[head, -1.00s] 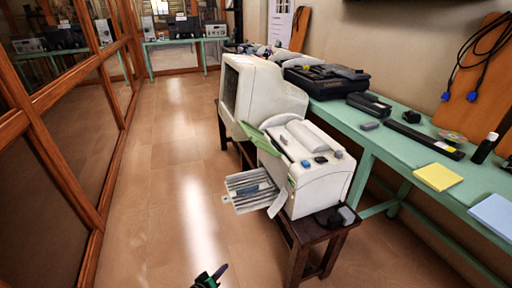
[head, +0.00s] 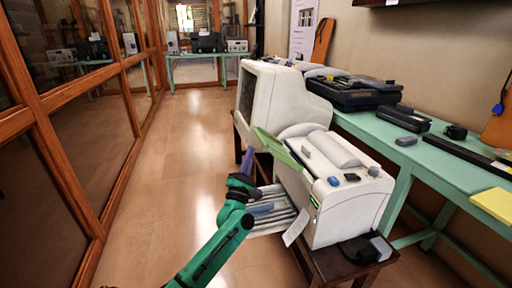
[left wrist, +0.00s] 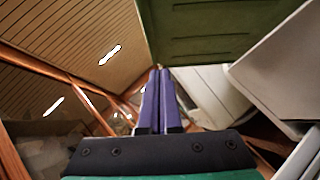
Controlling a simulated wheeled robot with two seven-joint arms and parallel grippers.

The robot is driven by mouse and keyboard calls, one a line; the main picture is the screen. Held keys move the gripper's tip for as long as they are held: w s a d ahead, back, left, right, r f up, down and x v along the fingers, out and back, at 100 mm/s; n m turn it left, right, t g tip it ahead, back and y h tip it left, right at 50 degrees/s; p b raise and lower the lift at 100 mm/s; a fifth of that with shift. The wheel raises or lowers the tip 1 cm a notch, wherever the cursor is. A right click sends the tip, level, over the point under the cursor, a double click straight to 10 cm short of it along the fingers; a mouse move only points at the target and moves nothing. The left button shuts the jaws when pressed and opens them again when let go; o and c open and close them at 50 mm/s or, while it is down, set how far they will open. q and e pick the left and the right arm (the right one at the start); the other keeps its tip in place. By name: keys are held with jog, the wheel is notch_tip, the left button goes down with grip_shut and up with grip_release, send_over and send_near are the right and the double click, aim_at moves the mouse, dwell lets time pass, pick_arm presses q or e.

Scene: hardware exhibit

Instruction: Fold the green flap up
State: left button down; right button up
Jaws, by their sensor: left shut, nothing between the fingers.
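The green flap (head: 278,147) sticks out at a slant from the left side of the white printer (head: 345,190), above its grey slatted tray (head: 272,212). My left gripper (head: 247,158) has purple fingers pointing up, just left of the flap's outer end. In the left wrist view the fingers (left wrist: 159,78) are together with nothing between them. The flap's dark green face (left wrist: 215,28) fills the upper right there, above and to the right of the fingertips. I cannot tell whether they touch it. My right gripper is in neither view.
A beige monitor (head: 290,95) stands behind the printer on dark wooden stands (head: 330,262). A green table (head: 440,150) with several devices runs along the right wall. Wood-framed glass panels (head: 95,125) line the left. The floor (head: 190,140) between is clear.

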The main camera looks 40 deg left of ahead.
aim_at(265, 140)
pick_arm(q)
jog(key=shift+w+d+r+p, duration=0.15)
jog(key=shift+w+d+r, duration=0.25)
jog(key=shift+r, duration=0.15)
jog(key=shift+w+d+r+p, duration=0.15)
jog(key=shift+w+d+r, duration=0.2)
jog(key=shift+r, duration=0.2)
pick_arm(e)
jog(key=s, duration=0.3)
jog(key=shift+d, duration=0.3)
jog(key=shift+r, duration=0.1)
